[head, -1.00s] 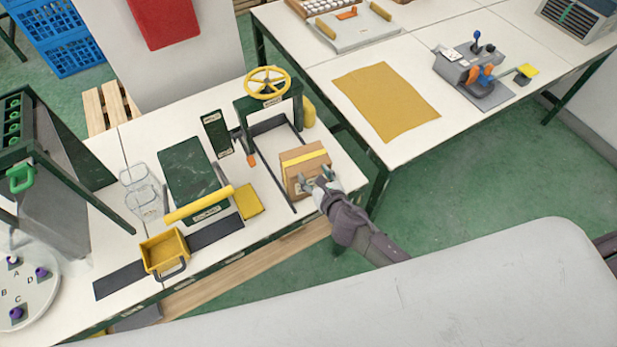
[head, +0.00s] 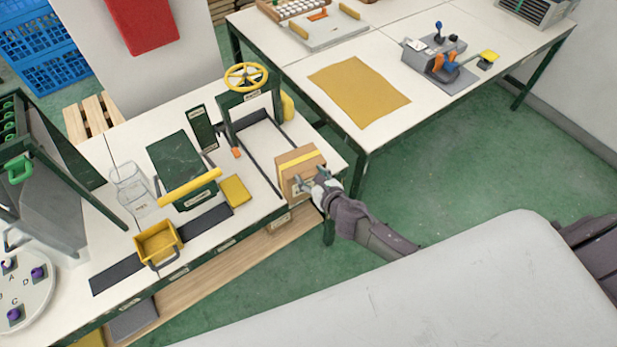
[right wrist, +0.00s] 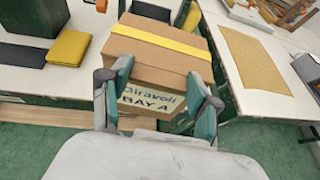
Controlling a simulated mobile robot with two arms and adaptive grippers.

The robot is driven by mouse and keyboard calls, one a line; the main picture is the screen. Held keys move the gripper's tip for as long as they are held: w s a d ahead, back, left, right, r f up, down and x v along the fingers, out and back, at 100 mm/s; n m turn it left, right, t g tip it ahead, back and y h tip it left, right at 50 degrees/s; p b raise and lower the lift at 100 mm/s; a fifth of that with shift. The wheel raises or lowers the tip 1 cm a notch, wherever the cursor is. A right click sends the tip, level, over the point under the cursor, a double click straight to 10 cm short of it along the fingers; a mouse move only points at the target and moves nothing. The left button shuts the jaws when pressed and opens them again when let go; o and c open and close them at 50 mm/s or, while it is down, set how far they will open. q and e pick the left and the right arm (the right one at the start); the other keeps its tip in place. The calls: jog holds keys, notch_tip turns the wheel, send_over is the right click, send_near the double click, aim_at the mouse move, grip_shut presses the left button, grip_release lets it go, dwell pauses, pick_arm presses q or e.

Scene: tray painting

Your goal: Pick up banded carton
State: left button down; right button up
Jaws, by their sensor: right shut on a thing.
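The banded carton (head: 297,165) is a brown cardboard box with a yellow band across its top, at the right end of the near table in the head view. My right gripper (head: 314,184) is shut on its near side. In the right wrist view the carton (right wrist: 158,62) sits between the two fingers of the gripper (right wrist: 158,98), with a label reading "Giravoli BAY A" on its near face. The carton appears lifted, partly over the table's front edge. My left gripper is not in view.
A press with a yellow handwheel (head: 246,76) stands behind the carton. A yellow bin (head: 158,243) and a dark green block (head: 182,160) are to the left. Another table with a tan mat (head: 359,90) stands at right, across a gap of green floor.

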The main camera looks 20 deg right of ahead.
jog(key=shift+w, duration=0.1)
jog(key=o, duration=1.3)
jog(key=v, duration=1.2)
jog(key=shift+d, duration=0.1)
